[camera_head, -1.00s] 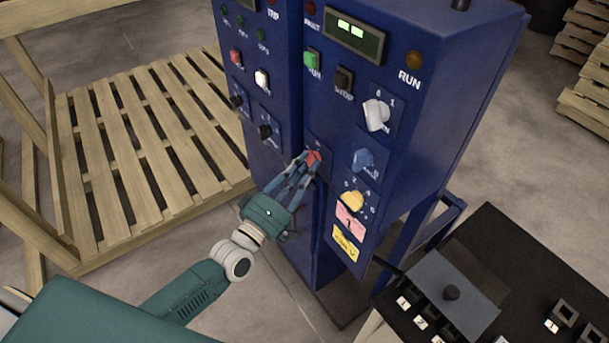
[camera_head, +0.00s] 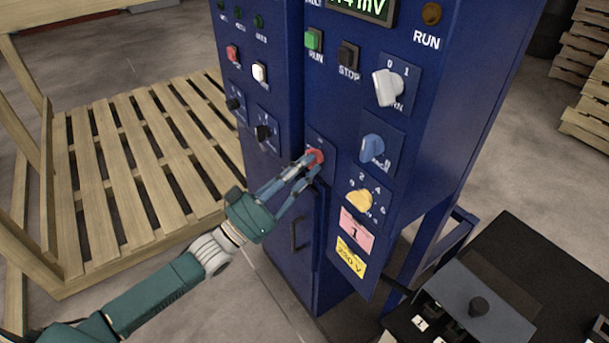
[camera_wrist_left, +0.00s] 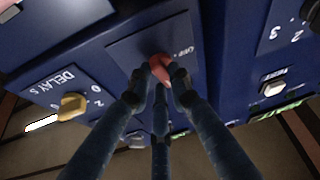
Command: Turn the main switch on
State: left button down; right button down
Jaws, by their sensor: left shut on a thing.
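The main switch is a red knob (camera_head: 315,158) on a small plate on the front of the blue cabinet (camera_head: 330,105). My left gripper (camera_head: 306,166) reaches it from the lower left, its blue fingers closed around the knob. In the left wrist view the red knob (camera_wrist_left: 161,69) sits between the fingertips (camera_wrist_left: 160,78), with the word OFF partly readable on the plate beside it. The fingers hide part of the knob, so I cannot tell its exact angle. My right gripper is not in view.
Close by on the panel are a blue knob (camera_head: 375,149), a yellow knob (camera_head: 358,201), a white knob (camera_head: 388,88) and a black knob (camera_head: 262,133). A wooden pallet (camera_head: 140,160) lies at the left. A black console (camera_head: 520,260) stands at the lower right.

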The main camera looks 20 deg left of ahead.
pick_arm(q)
jog(key=shift+a+f+m+g+h+b, duration=0.15)
jog(key=shift+m+g+h+b, duration=0.4)
jog(key=shift+m, duration=0.95)
jog(key=c, duration=1.6)
grip_release()
jog(key=shift+o, duration=0.2)
jog(key=v, duration=1.1)
jog(key=shift+s+a+f, duration=0.25)
